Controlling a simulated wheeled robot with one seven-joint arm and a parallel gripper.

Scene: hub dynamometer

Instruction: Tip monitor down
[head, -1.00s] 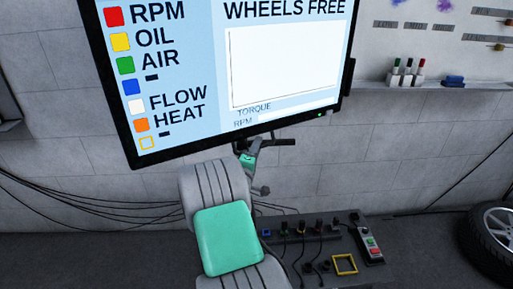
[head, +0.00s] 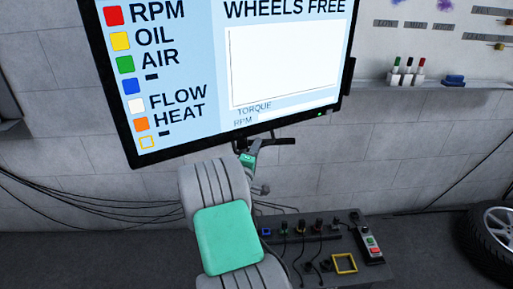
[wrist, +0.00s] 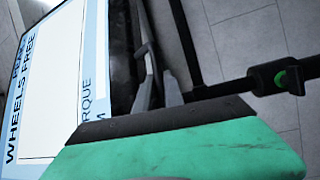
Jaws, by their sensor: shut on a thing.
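The monitor (head: 240,60) is a large black-framed screen with a light blue display, tilted in the head view and reaching past the top edge. It also shows at the left of the wrist view (wrist: 45,85). A dark handle bar (head: 280,141) sits just under its lower edge; a dark bar with a green-marked knob shows at the right of the wrist view (wrist: 225,89). My gripper (head: 243,145) is at the bar's left end, below the monitor. In the wrist view its grey fingers (wrist: 158,88) are shut on the bar; the exact contact is partly hidden.
A dark bench (head: 355,236) with several plugs, a yellow frame (head: 344,263) and a control box (head: 368,240) stands below right. A wheel (head: 496,232) is at the far right. Cables hang along the wall at left.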

